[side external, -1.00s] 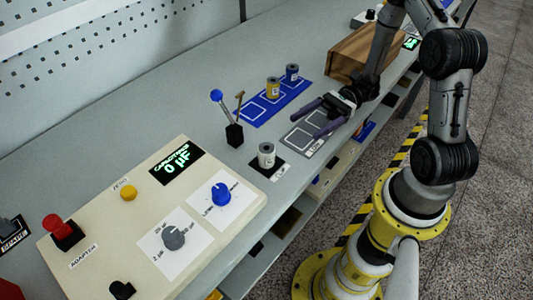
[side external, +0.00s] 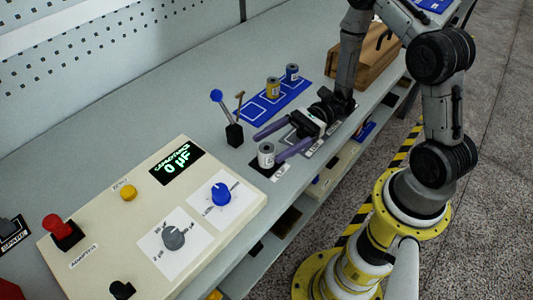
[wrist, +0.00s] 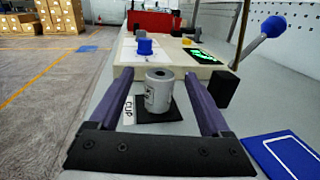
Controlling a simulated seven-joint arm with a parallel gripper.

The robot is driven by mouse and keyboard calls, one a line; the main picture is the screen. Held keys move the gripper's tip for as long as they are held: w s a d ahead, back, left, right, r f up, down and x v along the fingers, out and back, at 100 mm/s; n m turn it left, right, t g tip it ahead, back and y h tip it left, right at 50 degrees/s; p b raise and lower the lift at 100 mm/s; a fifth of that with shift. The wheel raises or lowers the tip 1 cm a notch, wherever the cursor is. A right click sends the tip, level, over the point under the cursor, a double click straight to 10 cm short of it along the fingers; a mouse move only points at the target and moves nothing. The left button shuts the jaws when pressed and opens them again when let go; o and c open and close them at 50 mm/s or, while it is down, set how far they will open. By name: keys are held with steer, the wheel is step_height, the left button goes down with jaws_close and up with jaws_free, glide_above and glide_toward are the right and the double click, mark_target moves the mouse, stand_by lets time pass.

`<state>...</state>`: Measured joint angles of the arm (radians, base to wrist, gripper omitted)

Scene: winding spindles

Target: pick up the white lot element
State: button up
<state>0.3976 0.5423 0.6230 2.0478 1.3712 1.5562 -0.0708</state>
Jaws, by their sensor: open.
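The white lot element is a small pale grey-white cylinder (side external: 266,155) with a dark hole in its top. It stands upright on a black square pad at the bench's front side. My gripper (side external: 267,146) is open and level, with its two purple fingers pointing at the cylinder. In the wrist view the cylinder (wrist: 158,92) stands between the open fingers, near their tips, and looks clear of both. In the side view the near finger ends close to the cylinder, and the far finger lies behind it.
The beige control panel (side external: 150,225) with knobs stands just beyond the cylinder. A black holder (side external: 234,135) with a blue-knobbed stick is close to the far finger. A blue mat (side external: 252,112) holds a yellow spool (side external: 273,87) and a blue spool (side external: 292,73). A wooden box (side external: 366,62) stands behind.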

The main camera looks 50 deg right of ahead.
steer(key=shift+w+a, duration=0.25)
steer(key=shift+a, duration=0.9)
jaws_close()
